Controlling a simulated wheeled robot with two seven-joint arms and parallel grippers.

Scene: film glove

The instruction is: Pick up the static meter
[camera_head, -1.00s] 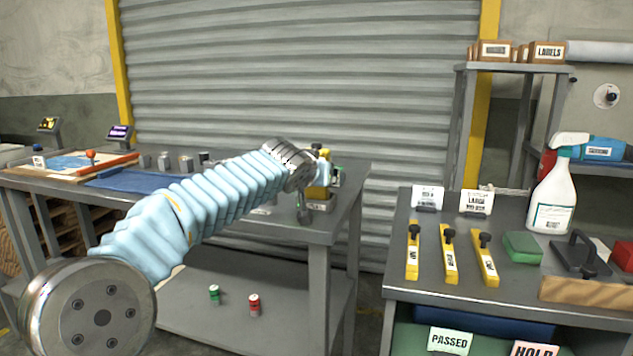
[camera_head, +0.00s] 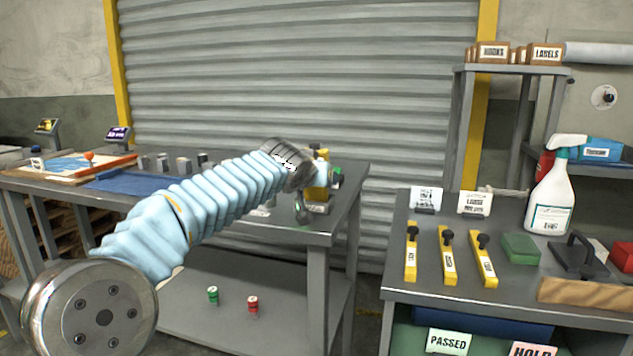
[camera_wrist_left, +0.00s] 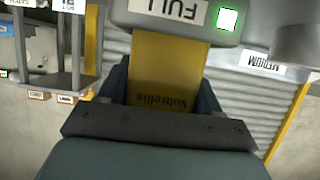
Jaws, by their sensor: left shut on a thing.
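The static meter appears to be the yellow body (camera_wrist_left: 168,75) marked "Voltrolis" in the left wrist view, seen upside down. My left gripper (camera_wrist_left: 163,88) has its dark fingers on either side of it and is shut on it. The meter meets a grey piece (camera_wrist_left: 222,38) with a "FULL" label and a lit green square; I cannot tell whether they are apart. In the head view the yellow meter (camera_head: 317,178) shows beside my left wrist at the bench's right end, upright above a grey base (camera_head: 318,206). My right gripper is not in view.
The grey bench (camera_head: 340,215) also bears a blue mat (camera_head: 130,181) and several small weights. A dark round-headed item (camera_head: 302,212) stands close by the meter. The right bench holds yellow bars (camera_head: 448,258) and a spray bottle (camera_head: 552,200). A shutter stands behind.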

